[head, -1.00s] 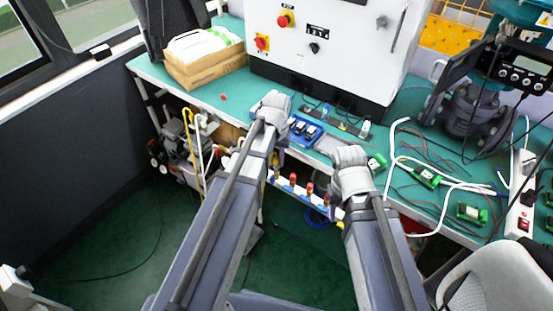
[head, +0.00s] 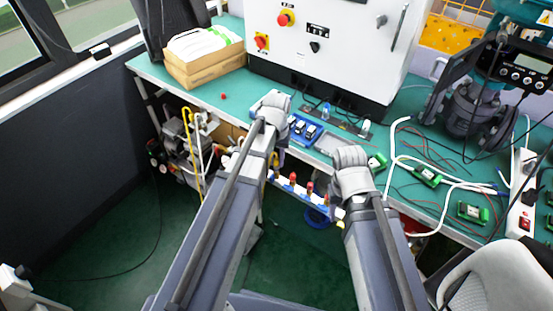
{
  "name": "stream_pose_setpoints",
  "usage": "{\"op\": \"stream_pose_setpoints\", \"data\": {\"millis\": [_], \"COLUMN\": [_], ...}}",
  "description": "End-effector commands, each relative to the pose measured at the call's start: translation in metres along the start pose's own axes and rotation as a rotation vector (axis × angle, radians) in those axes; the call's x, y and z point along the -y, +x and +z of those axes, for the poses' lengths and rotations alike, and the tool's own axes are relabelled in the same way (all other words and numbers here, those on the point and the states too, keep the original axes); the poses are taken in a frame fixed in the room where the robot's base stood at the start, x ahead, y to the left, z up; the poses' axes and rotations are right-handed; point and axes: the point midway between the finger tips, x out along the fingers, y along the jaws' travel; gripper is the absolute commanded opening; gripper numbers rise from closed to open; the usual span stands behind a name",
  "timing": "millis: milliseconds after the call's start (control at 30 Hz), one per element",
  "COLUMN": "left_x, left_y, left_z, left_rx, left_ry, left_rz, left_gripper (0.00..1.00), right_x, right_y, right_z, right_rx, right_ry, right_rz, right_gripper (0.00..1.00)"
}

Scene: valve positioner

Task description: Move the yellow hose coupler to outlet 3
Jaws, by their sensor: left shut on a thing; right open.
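My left gripper (head: 278,162) is low at the front edge of the bench, at the left end of a white and blue outlet rail (head: 318,197) with red and orange fittings. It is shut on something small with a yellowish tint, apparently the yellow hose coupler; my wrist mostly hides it. A yellow hose (head: 201,155) hangs under the bench to the left of it. My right gripper (head: 347,190) is open, above the right end of the rail; its fingers are mostly hidden behind its wrist. Outlet numbers are too small to read.
A blue tray (head: 307,130) with small dark parts lies on the green bench (head: 215,95). Behind it stands a white control cabinet (head: 335,45). Cables, green circuit boards (head: 427,174) and a valve body (head: 468,108) crowd the right side. A chair (head: 490,280) stands at lower right.

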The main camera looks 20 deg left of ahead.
Motion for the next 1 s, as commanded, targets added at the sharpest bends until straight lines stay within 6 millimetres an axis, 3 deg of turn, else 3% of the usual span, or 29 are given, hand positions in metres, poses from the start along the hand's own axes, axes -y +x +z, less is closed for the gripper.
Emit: {"op": "stream_pose_setpoints", "data": {"millis": [1000], "left_x": [0.0], "left_y": [0.0065], "left_z": [0.0], "left_rx": [0.0], "left_ry": [0.0], "left_rz": [0.0], "left_gripper": [0.0], "right_x": [0.0006], "right_y": [0.0065], "right_z": [-0.0004], "right_rx": [0.0], "right_ry": [0.0], "right_rz": [0.0], "right_gripper": [0.48]}}
